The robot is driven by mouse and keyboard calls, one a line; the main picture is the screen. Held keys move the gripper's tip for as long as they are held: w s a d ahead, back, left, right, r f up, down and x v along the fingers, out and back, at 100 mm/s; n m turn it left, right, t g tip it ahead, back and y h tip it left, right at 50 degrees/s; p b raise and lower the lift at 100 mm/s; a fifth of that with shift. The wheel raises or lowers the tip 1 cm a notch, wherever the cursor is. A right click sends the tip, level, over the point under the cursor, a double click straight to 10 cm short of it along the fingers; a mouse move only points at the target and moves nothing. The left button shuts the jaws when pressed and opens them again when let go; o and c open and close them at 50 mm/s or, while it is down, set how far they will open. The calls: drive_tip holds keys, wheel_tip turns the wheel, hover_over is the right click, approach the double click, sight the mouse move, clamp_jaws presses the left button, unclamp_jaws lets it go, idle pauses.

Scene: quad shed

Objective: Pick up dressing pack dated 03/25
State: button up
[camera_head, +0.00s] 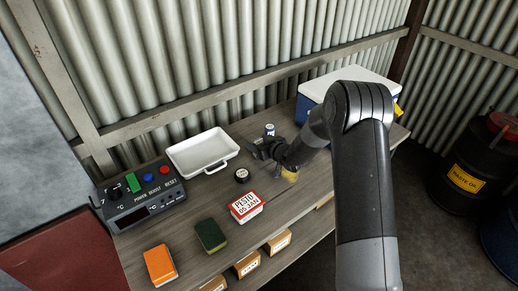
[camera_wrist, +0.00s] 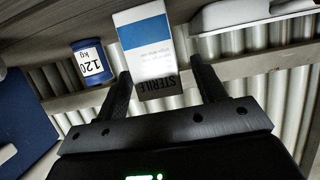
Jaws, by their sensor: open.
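In the wrist view, a white box with a blue band (camera_wrist: 148,45), marked STERILE on its dark-grey face, stands between the fingers of my gripper (camera_wrist: 160,70). It looks like the dressing pack, but no date is readable on the faces in view. My gripper is open, with one finger on each side of the pack; I cannot tell whether either touches it. In the head view my gripper (camera_head: 257,150) is over the back of the bench, right of the white tray, and the pack cannot be made out there.
A cooler (camera_head: 318,92) stands at the far right.

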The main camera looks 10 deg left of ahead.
drive_tip(key=shift+c, duration=0.3)
drive_tip(key=c, duration=1)
drive_tip(key=shift+r, duration=0.1)
